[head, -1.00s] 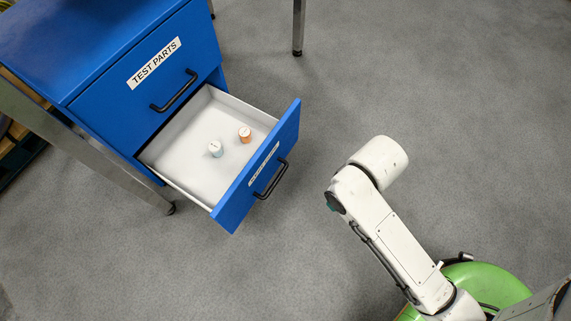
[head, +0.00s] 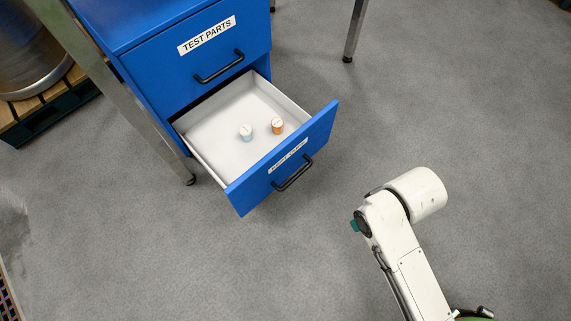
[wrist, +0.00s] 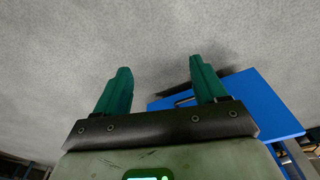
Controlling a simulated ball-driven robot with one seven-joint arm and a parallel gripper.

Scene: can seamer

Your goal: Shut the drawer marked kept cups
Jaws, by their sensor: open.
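The lower drawer (head: 240,193) of the blue cabinet stands pulled out in the head view. Its front has a black bar handle (head: 292,174) and a white label (head: 288,155) too small and slanted to read surely.
Above it is the shut drawer marked TEST PARTS (head: 195,65). A metal leg (head: 355,30) stands behind, another (head: 130,110) at the cabinet's left. A pallet (head: 50,110) with a metal drum (head: 25,50) is at far left. The grey floor before the drawer is clear.

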